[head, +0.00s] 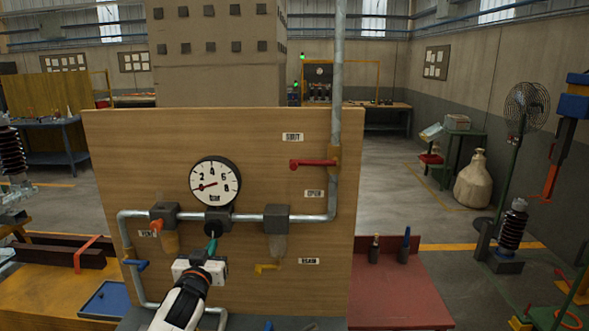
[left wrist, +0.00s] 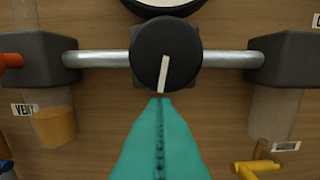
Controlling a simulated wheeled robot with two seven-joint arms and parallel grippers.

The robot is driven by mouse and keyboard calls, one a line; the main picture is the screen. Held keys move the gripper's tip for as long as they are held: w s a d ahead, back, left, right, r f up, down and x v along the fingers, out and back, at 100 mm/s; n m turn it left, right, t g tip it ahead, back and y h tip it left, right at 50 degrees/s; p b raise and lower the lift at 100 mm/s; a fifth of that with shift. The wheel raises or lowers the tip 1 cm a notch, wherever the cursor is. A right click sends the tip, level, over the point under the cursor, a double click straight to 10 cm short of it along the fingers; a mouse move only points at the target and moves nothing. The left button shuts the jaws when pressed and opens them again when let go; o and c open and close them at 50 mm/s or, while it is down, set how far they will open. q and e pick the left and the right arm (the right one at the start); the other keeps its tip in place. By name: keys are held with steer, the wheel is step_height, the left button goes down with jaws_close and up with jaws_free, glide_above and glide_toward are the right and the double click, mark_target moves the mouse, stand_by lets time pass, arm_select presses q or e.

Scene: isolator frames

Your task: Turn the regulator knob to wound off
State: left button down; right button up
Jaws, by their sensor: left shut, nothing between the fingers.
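The regulator knob (left wrist: 166,53) is round and black with a white pointer line running from its middle almost straight down, leaning slightly left at the lower end. In the head view the knob (head: 208,228) sits below the round white gauge (head: 215,183), whose red needle points to the lower left. My left gripper (head: 212,243) has teal fingers, shut and empty. In the left wrist view the fingertips (left wrist: 160,98) end right at the knob's lower edge, in line with the pointer. I cannot tell whether they touch it. My right gripper is not in view.
A red lever (head: 312,163) sits on the vertical pipe at right, between two labels. An orange handle (head: 156,225), a blue handle (head: 136,264) and a yellow handle (head: 266,267) are on the wooden panel (head: 300,235). Filter bowls hang either side of the knob.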

arm_select(q)
steer(key=shift+r+p, duration=0.35)
steer(key=shift+r, duration=0.1)
stand_by(0.5)
steer(key=shift+d+r+p, duration=0.25)
steer(key=shift+d+p, duration=0.1)
steer(key=shift+p, duration=0.25)
stand_by(0.4)
steer(key=s+f+p, duration=0.1)
steer(key=s+p, duration=0.2)
steer(key=s, duration=0.3)
steer(key=shift+f, duration=0.2)
stand_by(0.3)
